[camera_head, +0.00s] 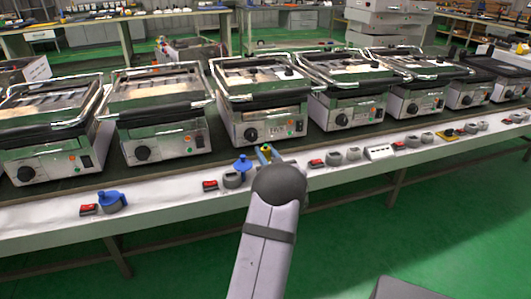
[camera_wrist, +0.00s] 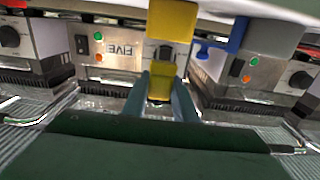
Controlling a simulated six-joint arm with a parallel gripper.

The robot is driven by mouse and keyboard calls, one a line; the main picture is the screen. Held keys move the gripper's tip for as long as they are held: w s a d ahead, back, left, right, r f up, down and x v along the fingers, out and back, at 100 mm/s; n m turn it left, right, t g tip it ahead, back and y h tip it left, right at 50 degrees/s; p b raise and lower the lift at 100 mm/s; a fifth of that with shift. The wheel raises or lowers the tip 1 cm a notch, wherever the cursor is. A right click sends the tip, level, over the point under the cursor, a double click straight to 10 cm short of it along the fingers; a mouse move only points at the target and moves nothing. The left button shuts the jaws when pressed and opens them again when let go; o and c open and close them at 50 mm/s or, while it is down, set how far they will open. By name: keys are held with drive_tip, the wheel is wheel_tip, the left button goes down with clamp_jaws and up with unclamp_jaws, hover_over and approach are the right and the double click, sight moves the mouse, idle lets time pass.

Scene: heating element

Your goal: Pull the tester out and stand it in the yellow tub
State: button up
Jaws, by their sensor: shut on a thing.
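My gripper (camera_wrist: 161,98) is shut on a yellow piece (camera_wrist: 159,80), which I take to be the tester, in the middle of the wrist view. In the head view it shows as a small yellow-orange spot (camera_head: 265,149) between my fingers. A larger yellow block (camera_wrist: 173,20) lines up with it at the top of the wrist view. I cannot tell whether that block is the yellow tub or part of the held piece. A dark grey square shows between the two yellow parts. My wrist hides the shelf under the gripper in the head view.
A grey cup (camera_head: 233,181) with a blue piece stands just left of my gripper; it also shows in the wrist view (camera_wrist: 266,40). Another cup with blue (camera_head: 110,203) is further left. Grills (camera_head: 263,120) line the bench behind. Grey cups and a yellow-black item (camera_head: 446,133) are right.

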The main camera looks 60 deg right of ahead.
drive_tip(key=shift+f+b, duration=1.6)
drive_tip(key=shift+f, duration=0.65)
drive_tip(key=o, duration=1.1)
drive_tip(key=shift+p+v, duration=0.65)
drive_tip(key=shift+v, duration=3.05)
